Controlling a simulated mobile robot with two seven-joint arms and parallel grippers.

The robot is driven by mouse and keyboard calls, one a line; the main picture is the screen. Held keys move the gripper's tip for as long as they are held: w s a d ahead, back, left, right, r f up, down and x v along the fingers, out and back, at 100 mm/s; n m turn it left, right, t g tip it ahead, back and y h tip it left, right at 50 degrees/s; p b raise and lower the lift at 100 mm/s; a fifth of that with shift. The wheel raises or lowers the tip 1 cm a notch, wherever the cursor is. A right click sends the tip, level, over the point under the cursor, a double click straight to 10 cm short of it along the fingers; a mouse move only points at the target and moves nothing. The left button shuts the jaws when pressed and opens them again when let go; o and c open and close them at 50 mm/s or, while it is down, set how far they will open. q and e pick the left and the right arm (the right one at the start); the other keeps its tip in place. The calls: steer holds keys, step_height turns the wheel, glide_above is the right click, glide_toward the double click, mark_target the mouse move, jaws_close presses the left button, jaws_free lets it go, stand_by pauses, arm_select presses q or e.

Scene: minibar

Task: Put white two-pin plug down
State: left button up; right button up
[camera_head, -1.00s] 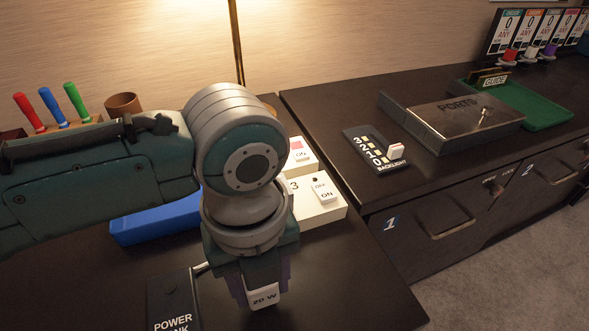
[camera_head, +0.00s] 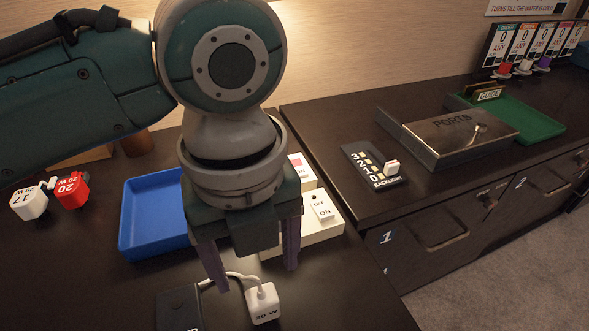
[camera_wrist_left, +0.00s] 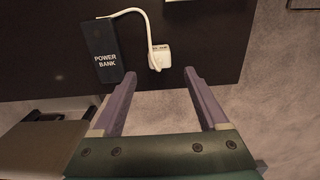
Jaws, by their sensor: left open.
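The white two-pin plug (camera_head: 263,304), marked 20 W, rests on the dark tabletop at the front, with a white cable running to the black power bank (camera_head: 180,308). The plug also shows in the left wrist view (camera_wrist_left: 159,57), beside the power bank (camera_wrist_left: 106,50). My left gripper (camera_head: 255,280) is open and empty above the plug, its purple fingers apart and clear of it. In the left wrist view the fingertips (camera_wrist_left: 160,72) are spread, with the plug just beyond the gap. My right gripper does not show.
A blue tray (camera_head: 133,232) and a white switch box (camera_head: 322,229) stand behind my gripper. White (camera_head: 30,204) and red (camera_head: 72,190) plugs sit at the left. On the right counter are a backlight slider (camera_head: 373,168), a PORTS box (camera_head: 450,138) and a green tray (camera_head: 532,123).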

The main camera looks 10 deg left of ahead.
mark_target(262, 295)
arm_select(q)
steer(key=s+d+r+n+t+h, duration=0.1)
steer(key=s+d+r+n+h, duration=0.3)
steer(key=n, duration=0.7)
steer(key=s+a+f+n+t+y, duration=0.1)
steer(key=s+a+n+y, duration=0.1)
steer(key=s+a+n, duration=0.2)
steer(key=s+a+n+t+y, duration=0.1)
steer(key=s+a+n, duration=0.3)
steer(key=a+n, duration=0.5)
steer(key=n, duration=0.3)
steer(key=shift+a+f+t+y, duration=0.2)
steer(key=shift+f+t+y, duration=0.1)
steer(key=shift+f+y, duration=0.1)
steer(key=shift+s, duration=0.1)
